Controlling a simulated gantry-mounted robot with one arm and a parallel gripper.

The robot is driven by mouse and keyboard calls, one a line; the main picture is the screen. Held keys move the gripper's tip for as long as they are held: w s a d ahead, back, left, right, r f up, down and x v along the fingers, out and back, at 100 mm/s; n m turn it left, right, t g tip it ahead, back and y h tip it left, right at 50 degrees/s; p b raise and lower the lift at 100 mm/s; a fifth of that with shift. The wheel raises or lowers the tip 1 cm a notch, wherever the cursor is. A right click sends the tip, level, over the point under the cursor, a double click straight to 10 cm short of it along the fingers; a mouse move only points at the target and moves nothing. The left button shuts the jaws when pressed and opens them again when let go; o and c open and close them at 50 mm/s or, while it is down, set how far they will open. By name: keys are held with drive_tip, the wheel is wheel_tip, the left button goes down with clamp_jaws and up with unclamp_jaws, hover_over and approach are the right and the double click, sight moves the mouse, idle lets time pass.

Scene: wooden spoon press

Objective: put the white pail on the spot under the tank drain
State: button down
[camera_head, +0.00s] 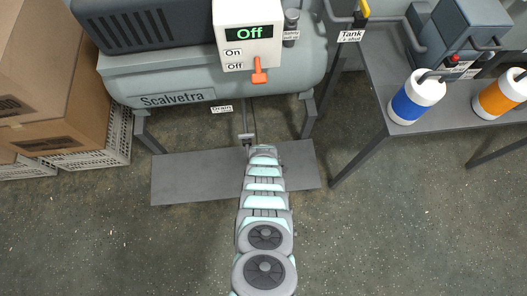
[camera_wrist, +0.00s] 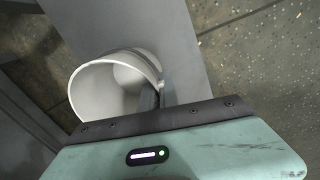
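The white pail (camera_wrist: 95,92) shows in the wrist view, its round open mouth turned toward the camera, just beyond the front edge of my gripper. My gripper (camera_wrist: 155,95) is at the right side of the pail's rim; its narrow fingers look closed on the pail's wall, though partly hidden. The grey plate (camera_wrist: 180,60) lies beneath. In the head view my arm reaches to the grey plate (camera_head: 190,178) below the tank (camera_head: 215,85), and it hides the pail. The drain pipe (camera_head: 247,137) comes down near the arm's end, by the "Drain" label (camera_head: 222,109).
A white control box (camera_head: 246,35) with an orange lever is on the tank front. Cardboard boxes (camera_head: 60,120) on a pallet crate stand at left. A grey table (camera_head: 400,140) at right holds a blue-banded canister (camera_head: 413,103) and an orange-banded one (camera_head: 498,97). The front floor is clear.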

drive_tip(key=shift+s+f+b, duration=0.1)
drive_tip(key=shift+f+b, duration=0.25)
drive_tip(key=shift+f, duration=0.6)
drive_tip(key=c, duration=2.1)
unclamp_jaws()
drive_tip(key=shift+r, duration=0.15)
drive_tip(key=o, duration=0.5)
drive_tip(key=r+p, duration=0.3)
drive_tip(key=r, duration=0.1)
drive_tip(key=r+p, duration=0.7)
drive_tip(key=r, duration=0.1)
drive_tip(key=shift+s+p, duration=0.3)
